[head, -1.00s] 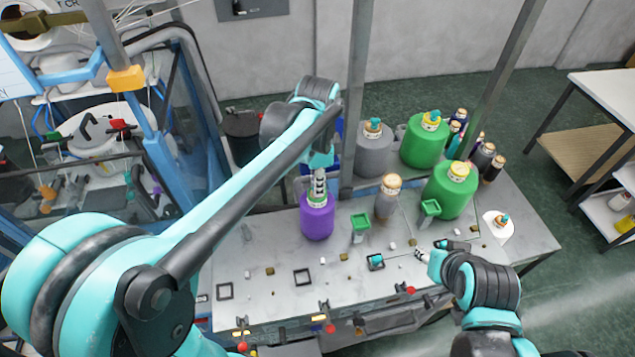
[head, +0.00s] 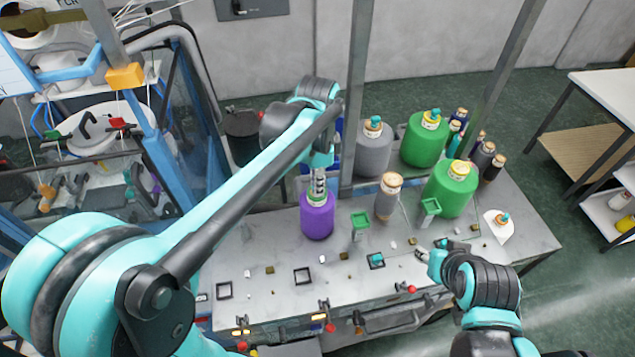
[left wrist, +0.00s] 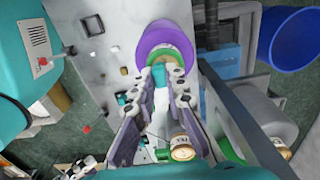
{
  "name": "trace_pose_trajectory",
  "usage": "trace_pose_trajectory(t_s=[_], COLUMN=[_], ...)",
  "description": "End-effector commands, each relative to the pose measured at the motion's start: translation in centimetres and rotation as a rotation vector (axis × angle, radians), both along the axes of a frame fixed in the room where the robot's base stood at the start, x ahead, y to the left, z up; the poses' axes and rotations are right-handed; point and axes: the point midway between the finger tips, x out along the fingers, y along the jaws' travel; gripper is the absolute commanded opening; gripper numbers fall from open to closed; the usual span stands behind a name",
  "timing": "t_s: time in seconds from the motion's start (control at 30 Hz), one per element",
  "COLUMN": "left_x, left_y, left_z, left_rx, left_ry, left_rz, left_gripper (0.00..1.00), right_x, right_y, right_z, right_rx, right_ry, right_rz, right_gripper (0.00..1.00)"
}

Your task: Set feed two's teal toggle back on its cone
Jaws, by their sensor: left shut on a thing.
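A purple cone (head: 318,222) with a green collar stands on the grey table. The exact contact is partly hidden by the fingers.
A small grey cone (head: 388,197), a larger grey cone (head: 374,148) and green cones (head: 451,190) stand right of the purple one. Green stands (head: 361,224) and an upright post (head: 355,100) are close by.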

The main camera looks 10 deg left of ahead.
Motion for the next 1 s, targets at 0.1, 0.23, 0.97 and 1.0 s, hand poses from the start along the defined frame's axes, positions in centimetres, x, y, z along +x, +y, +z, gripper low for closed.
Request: trace_pose_trajectory(t_s=[0.1,0.23,0.97,1.0], left_x=[-0.1,-0.1,0.0,0.0], left_y=[0.0,0.0,0.0,0.0], left_z=[-0.1,-0.1,7.1,7.9], left_rx=[-0.001,0.000,0.000,0.000], left_ry=[0.002,0.001,0.001,0.001], left_rz=[0.000,0.000,0.000,0.000], left_gripper=[0.00,0.36,0.37,0.37], right_x=[0.0,0.0,0.0,0.0], right_y=[0.0,0.0,0.0,0.0], right_z=[0.0,0.0,0.0,0.0], right_rx=[0.000,0.000,0.000,0.000], right_ry=[0.000,0.000,0.000,0.000], right_rz=[0.000,0.000,0.000,0.000], right_gripper=[0.40,0.40,0.40,0.40])
